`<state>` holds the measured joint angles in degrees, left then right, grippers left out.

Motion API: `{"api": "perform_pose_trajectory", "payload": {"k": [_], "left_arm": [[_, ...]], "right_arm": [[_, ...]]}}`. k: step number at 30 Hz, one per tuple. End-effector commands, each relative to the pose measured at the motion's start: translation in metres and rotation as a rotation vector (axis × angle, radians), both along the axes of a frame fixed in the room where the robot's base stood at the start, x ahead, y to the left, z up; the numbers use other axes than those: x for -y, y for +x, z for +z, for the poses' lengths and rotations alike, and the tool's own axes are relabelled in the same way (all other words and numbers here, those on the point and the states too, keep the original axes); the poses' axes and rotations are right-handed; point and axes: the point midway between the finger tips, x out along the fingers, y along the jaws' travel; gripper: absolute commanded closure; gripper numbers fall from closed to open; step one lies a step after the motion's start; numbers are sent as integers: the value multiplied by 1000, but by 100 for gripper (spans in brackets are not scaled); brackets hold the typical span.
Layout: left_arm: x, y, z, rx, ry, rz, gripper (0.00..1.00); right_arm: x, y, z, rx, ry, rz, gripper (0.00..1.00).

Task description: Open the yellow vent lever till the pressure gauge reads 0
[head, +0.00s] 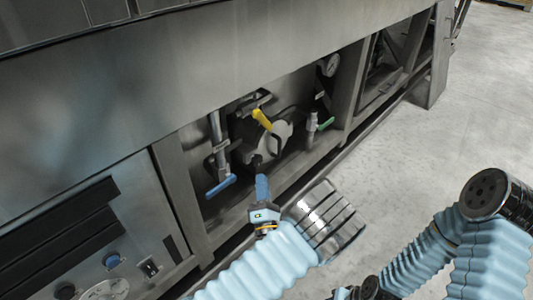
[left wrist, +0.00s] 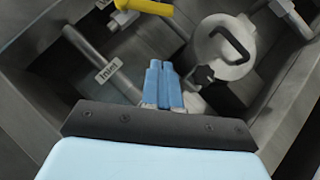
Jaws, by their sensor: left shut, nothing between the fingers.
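The yellow vent lever (head: 262,119) sits in the open recess of the steel machine, above a round grey cover. In the left wrist view the yellow lever (left wrist: 148,7) is at the top edge, partly cut off. The pressure gauge (head: 330,65) is up and to the right; its reading is too small to tell. My left gripper (head: 262,178) is shut and empty, with its blue fingers below the yellow lever and apart from it. In the left wrist view the shut fingertips (left wrist: 160,65) point into the recess, left of the round cover. My right gripper is not seen.
A blue lever (head: 221,186) on a pipe is at the left, and a green lever (head: 326,124) at the right. The round cover (left wrist: 225,48) has a dark handle. Frame posts bound the recess. Concrete floor (head: 430,120) is clear.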

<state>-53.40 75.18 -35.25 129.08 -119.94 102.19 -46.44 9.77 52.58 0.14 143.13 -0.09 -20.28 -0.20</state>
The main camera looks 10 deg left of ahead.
Motion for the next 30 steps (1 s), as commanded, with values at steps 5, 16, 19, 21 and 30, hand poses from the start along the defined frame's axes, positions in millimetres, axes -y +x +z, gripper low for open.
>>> {"api": "perform_pose_trajectory", "payload": {"k": [5,16,19,21,30], "left_arm": [[-6,15,8,-5,10,-2,100],[-29,82,40,-4,8,-2,100],[-23,95,50,-2,6,-4,100],[-19,101,55,-4,7,-5,100],[-12,112,64,-5,8,-3,100]], "right_arm": [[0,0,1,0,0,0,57],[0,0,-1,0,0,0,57],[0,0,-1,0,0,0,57],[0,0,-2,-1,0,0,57],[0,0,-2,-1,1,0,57]]}}
